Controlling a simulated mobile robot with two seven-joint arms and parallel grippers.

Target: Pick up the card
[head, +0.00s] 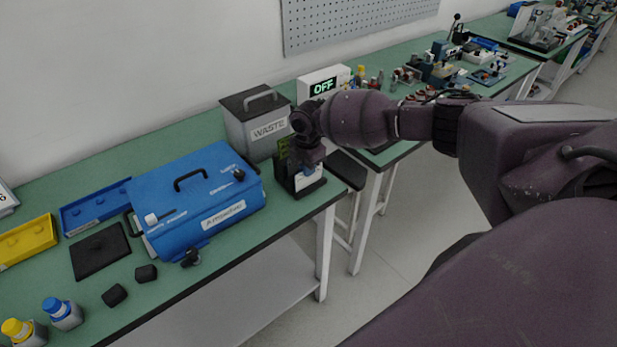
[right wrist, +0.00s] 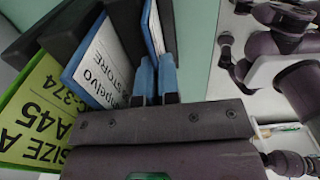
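A black card holder (head: 301,188) stands at the table's front right corner, with a green card (head: 283,148) and white-and-blue cards in it. In the right wrist view, a lime-green card (right wrist: 28,125) reads "SIZE A45", and a white card with a blue edge (right wrist: 103,68) reads "STORE". A further white-and-blue card (right wrist: 152,28) runs down to my right gripper. My right gripper (head: 312,160) is over the holder, pointing down; its blue fingers (right wrist: 155,75) are close together with that further card's edge between them. My left gripper is out of view.
A white box with an OFF display (head: 323,84) is behind my right wrist. Yellow (head: 28,240) and blue trays (head: 95,206) lie at far left.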

